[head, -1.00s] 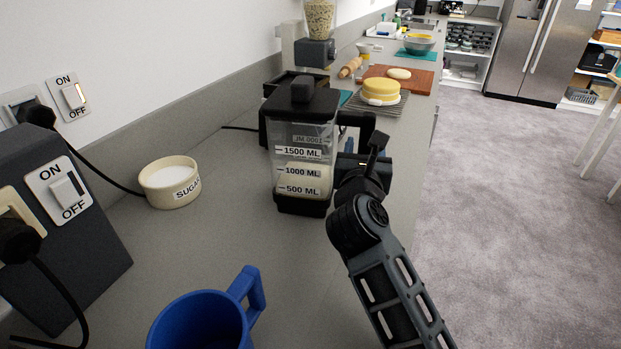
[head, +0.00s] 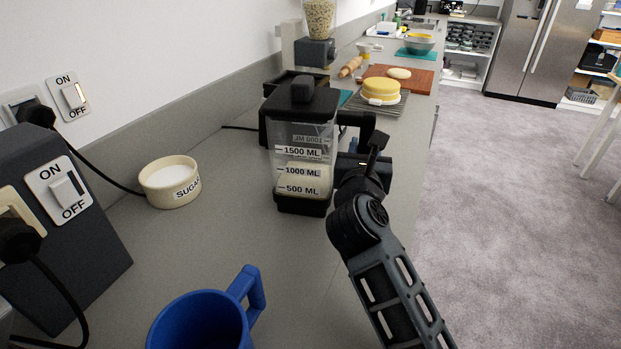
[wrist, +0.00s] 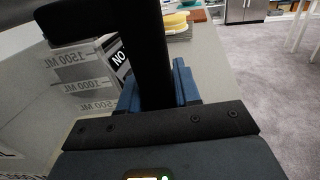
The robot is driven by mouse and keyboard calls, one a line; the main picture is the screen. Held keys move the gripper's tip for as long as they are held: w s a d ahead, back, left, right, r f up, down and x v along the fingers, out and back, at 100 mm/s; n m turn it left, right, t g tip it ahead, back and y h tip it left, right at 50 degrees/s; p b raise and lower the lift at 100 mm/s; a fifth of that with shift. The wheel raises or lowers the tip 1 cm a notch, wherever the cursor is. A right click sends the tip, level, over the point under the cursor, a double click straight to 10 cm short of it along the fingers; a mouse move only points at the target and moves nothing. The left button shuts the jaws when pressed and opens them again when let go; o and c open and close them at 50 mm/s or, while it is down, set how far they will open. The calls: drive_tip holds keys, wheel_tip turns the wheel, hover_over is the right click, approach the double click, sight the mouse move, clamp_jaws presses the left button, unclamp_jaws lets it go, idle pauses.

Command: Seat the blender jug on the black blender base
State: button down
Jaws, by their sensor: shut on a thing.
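The blender jug (head: 303,160) is clear with a black lid, a black foot and printed volume marks. It stands upright over the grey counter and has pale contents low inside. I cannot tell whether its foot touches the counter. My gripper (head: 360,160) is at the jug's right side, shut on its black handle. In the wrist view the handle (wrist: 150,50) runs between the blue fingers, with the jug wall (wrist: 82,75) to the left. A black body that looks like the blender base (head: 263,132) is mostly hidden behind the jug, and a cord runs from it to the left.
A sugar bowl (head: 169,183) stands left of the jug, and a blue mug (head: 200,322) stands in front. A cake (head: 381,90) on a rack and a cutting board (head: 418,82) lie beyond. The wall is on the left. Bare counter lies between bowl, mug and jug.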

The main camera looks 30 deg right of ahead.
sight(368, 128)
idle(0.5)
drive_tip(key=shift+r, duration=0.6)
wheel_tip(368, 128, up, 4)
drive_tip(key=shift+d+f, duration=0.1)
drive_tip(key=shift+f, duration=0.15)
drive_tip(key=s+d+r+p, duration=0.2)
drive_tip(key=s+d+r, duration=0.4)
drive_tip(key=d, duration=0.3)
drive_tip(key=shift+d+r, duration=0.3)
drive_tip(key=shift+d, duration=0.1)
